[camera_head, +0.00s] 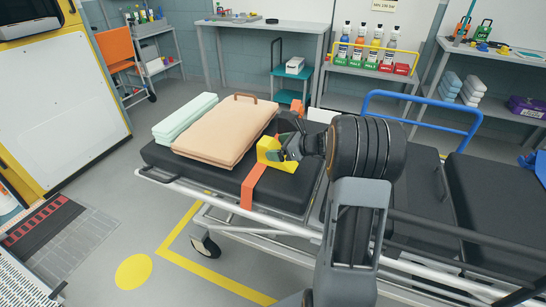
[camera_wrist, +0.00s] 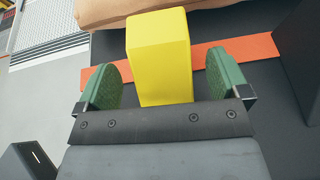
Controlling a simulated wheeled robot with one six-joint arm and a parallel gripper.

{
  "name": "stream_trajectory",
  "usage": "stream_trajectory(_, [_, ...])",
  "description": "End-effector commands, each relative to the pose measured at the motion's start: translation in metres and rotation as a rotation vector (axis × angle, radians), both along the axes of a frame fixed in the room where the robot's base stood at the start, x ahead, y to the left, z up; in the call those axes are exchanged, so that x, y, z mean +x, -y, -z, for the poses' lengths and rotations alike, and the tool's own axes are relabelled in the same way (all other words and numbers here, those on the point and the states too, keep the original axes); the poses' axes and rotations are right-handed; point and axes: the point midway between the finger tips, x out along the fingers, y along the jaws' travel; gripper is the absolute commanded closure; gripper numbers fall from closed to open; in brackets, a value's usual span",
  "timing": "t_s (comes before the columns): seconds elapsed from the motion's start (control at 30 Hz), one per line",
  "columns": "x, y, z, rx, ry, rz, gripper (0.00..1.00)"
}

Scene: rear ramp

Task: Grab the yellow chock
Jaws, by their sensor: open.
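The yellow chock (camera_head: 272,152) lies on the black pad of a stretcher (camera_head: 223,180), at the right edge of a tan cushion. In the wrist view the chock (camera_wrist: 160,50) stands between the two green finger pads of my gripper (camera_wrist: 163,82). The pads are apart, with a gap on each side of the chock. My gripper (camera_head: 288,140) is open and right at the chock in the head view, where it hides part of the chock's right side. The chock's lower end is hidden behind the gripper body in the wrist view.
An orange strap (camera_head: 254,187) crosses the pad beside the chock. The tan cushion (camera_head: 225,132) and a mint cushion (camera_head: 185,115) lie to the left. A blue rail (camera_head: 425,105) and another black pad (camera_head: 490,195) are to the right. A shelf of bottles (camera_head: 370,65) stands behind.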

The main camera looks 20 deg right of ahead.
Motion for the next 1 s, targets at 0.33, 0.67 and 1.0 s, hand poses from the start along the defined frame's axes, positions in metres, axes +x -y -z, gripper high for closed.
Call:
stream_trajectory(0.33, [0.0144, -0.0121, 0.0077, 0.000, 0.000, 0.001, 0.06])
stream_trajectory(0.67, [0.0141, -0.0120, 0.0074, 0.000, 0.000, 0.001, 0.25])
stream_trajectory(1.0, [0.0139, -0.0120, 0.0074, 0.000, 0.000, 0.000, 0.57])
